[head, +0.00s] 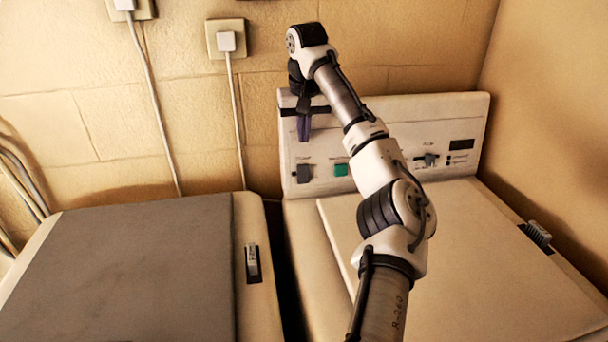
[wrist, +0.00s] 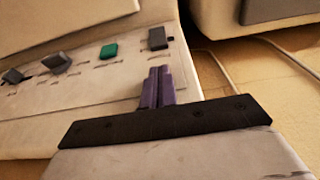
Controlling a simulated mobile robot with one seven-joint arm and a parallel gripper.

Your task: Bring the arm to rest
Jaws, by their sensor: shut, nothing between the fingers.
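My arm reaches out over the right-hand washing machine (head: 385,112), and my gripper (head: 304,128) hangs pointing down in front of its control panel, near the panel's left end. In the wrist view the purple fingers of my gripper (wrist: 157,86) are together, with nothing between them. In that view the fingertips appear close to the panel; I cannot tell whether they touch it. My arm hides part of the panel and lid in the head view.
The panel carries a dark switch (head: 304,173), a green button (head: 341,170) and a grey knob (head: 430,159). A second machine with a grey lid (head: 135,270) stands left, across a narrow gap. Wall sockets (head: 226,40) with cables are behind. A wall closes the right side.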

